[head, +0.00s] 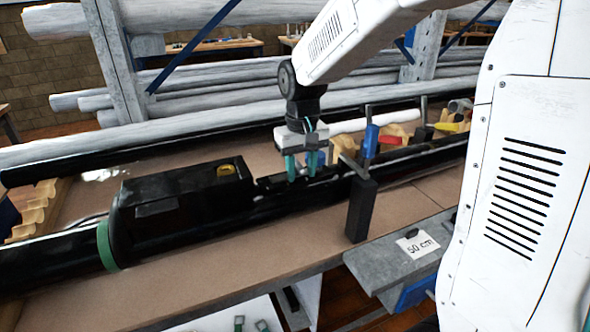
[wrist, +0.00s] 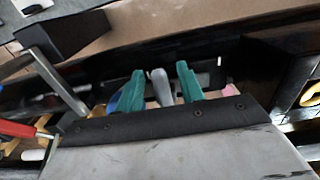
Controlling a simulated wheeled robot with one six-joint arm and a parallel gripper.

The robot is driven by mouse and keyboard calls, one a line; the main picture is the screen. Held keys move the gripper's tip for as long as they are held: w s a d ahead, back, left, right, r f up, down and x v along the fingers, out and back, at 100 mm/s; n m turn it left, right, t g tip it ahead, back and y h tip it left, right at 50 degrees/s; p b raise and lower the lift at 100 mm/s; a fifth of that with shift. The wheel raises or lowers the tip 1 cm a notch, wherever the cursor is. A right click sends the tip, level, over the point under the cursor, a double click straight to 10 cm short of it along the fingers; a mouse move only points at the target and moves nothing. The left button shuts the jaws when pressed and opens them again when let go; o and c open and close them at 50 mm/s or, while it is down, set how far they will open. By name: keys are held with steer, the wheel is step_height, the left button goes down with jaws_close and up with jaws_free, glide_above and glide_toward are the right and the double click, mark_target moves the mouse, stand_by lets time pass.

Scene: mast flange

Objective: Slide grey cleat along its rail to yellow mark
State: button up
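My gripper (head: 301,167) points down over the black mast (head: 270,208), at a short rail section right of a black box. Its two teal fingers stand apart. In the wrist view my gripper (wrist: 160,88) has a grey rounded piece, seemingly the grey cleat (wrist: 160,86), between its fingers. Narrow dark gaps seem to show on both sides of it; contact cannot be made out. I cannot make out a yellow mark on the rail for sure.
The black box (head: 180,193) with a yellow-ringed hole (head: 225,170) sits on the mast at left, beside a green band (head: 106,246). Clamps with blue (head: 370,141) and red (head: 389,140) handles stand at right. Grey poles lie behind.

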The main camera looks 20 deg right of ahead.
steer(key=o, duration=1.2)
steer(key=shift+o, duration=0.2)
steer(key=shift+r, duration=3)
